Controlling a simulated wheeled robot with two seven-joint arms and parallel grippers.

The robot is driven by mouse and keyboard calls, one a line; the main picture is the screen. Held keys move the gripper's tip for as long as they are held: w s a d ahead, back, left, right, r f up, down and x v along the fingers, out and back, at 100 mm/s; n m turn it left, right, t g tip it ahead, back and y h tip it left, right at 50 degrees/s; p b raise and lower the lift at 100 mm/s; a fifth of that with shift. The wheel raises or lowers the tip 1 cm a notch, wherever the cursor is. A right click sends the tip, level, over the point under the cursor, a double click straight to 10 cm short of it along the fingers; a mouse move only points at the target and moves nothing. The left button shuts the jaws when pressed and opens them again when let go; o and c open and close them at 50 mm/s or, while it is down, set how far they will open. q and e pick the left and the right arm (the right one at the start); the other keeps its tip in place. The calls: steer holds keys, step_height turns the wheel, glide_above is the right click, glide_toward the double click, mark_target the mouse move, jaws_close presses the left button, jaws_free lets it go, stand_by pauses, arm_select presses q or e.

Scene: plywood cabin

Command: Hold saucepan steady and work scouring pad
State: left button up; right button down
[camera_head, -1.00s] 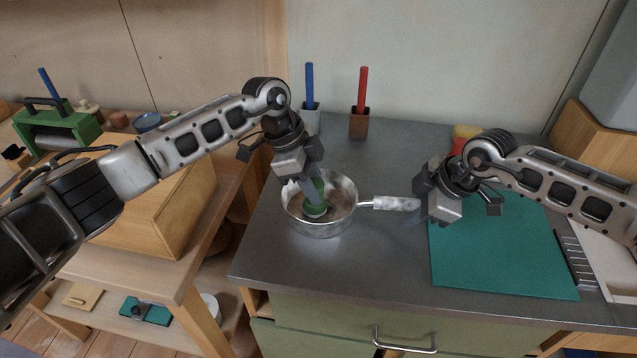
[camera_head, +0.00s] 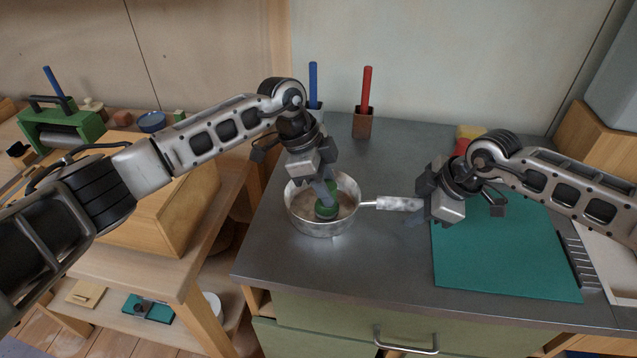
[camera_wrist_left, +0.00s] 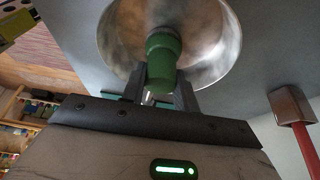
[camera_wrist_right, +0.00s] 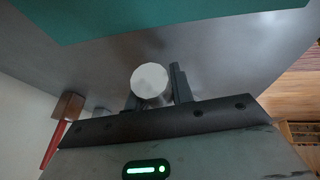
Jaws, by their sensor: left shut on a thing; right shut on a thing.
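The metal saucepan (camera_head: 309,225) stands upright on the grey counter, its handle (camera_head: 393,203) pointing right. My right gripper (camera_head: 418,205) is shut on the handle's end; the round handle end (camera_wrist_right: 150,79) sits between the fingers in the right wrist view. My left gripper (camera_head: 325,190) reaches down into the pan and is shut on the green scouring pad (camera_head: 324,209). In the left wrist view the green grip of the pad (camera_wrist_left: 162,60) is between the fingers, inside the bowl (camera_wrist_left: 212,40). The pad's underside is hidden.
A teal mat (camera_head: 500,255) lies right of the pan. A red-handled tool stands in a brown holder (camera_head: 362,124) behind, a blue-handled one (camera_head: 313,82) beside it. A wooden box (camera_head: 160,220) stands on the left bench. The counter's front edge is clear.

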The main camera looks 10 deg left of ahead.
arm_select(q)
steer(key=shift+d+f, duration=0.1)
steer(key=shift+d, duration=0.4)
steer(key=shift+r, duration=4.2)
arm_select(e)
steer(key=c, duration=1.1)
jaws_free()
steer(key=v, duration=1.2)
steer(key=shift+s, duration=0.1)
